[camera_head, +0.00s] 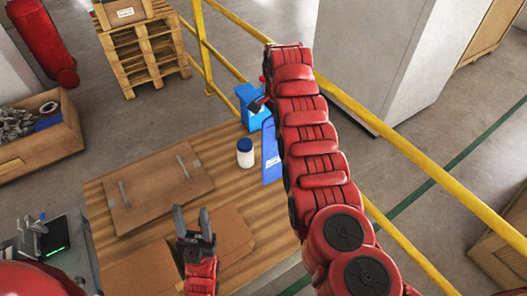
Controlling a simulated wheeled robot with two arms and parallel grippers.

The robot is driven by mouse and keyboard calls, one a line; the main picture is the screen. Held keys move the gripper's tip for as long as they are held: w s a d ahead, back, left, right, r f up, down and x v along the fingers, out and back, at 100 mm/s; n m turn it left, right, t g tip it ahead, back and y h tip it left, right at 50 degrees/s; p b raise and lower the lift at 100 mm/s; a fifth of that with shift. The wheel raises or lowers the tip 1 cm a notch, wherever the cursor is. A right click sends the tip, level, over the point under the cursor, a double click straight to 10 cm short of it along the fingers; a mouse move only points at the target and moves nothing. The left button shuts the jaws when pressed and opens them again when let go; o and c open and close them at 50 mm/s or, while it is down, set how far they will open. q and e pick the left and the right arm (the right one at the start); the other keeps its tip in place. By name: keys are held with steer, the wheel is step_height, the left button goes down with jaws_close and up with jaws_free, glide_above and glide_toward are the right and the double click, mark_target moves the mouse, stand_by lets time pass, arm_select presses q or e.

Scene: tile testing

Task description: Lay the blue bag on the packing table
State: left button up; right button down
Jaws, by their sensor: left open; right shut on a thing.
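The packing table (91,197) has a brown slatted top. My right arm reaches up across the view, and its gripper (259,104) is at a blue item (246,95) at the table's far right corner. The gripper is shut on it, with the tips partly hidden. A blue piece with white print, which looks like the blue bag (269,165), shows below, partly behind my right arm. I cannot tell whether the two blue parts are joined, or whether the lower one touches the table. My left gripper (191,222) is open and empty above cardboard at the table's near side.
A white bottle with a blue lid (245,155) stands on the table left of the printed blue piece. Flat cardboard (150,190) covers much of the tabletop. A yellow rail (400,145) runs behind. A scale-like device (50,240) and a box of parts (65,140) are at left.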

mark_target(276, 149)
steer(key=f, duration=0.2)
steer(key=f+p, duration=0.1)
steer(key=f, duration=0.5)
steer(key=shift+w+p, duration=0.25)
steer(key=shift+p, duration=0.05)
steer(key=shift+s+f, duration=0.1)
steer(key=shift+f, duration=0.15)
steer(key=c, duration=0.9)
jaws_free()
steer(key=shift+c, duration=0.2)
